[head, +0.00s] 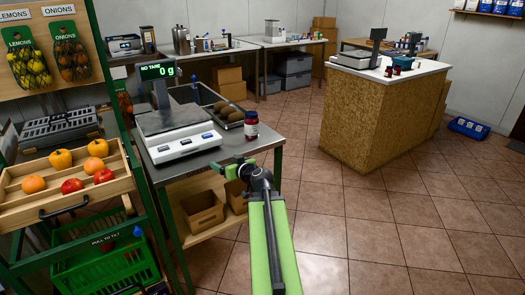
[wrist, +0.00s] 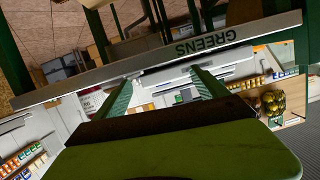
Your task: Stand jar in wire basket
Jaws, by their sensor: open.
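A small dark red jar (head: 251,125) with a white label and dark lid stands upright at the right edge of the grey scale table (head: 185,165). My gripper (head: 232,168) is just in front of that table's right side, lower in the picture than the jar and apart from it. In the wrist view my gripper (wrist: 165,76) shows two green fingers spread apart with nothing between them. I cannot make out a wire basket for certain. A blue basket-like container (head: 468,127) lies on the floor at the far right, its make too small to tell.
A scale (head: 178,130) reading 0 g and a dark tray (head: 207,94) of brown produce share the table. Cardboard boxes (head: 202,210) sit beneath. A produce rack (head: 125,180) is at left. A counter (head: 372,110) with small jars stands at right; the floor between is clear.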

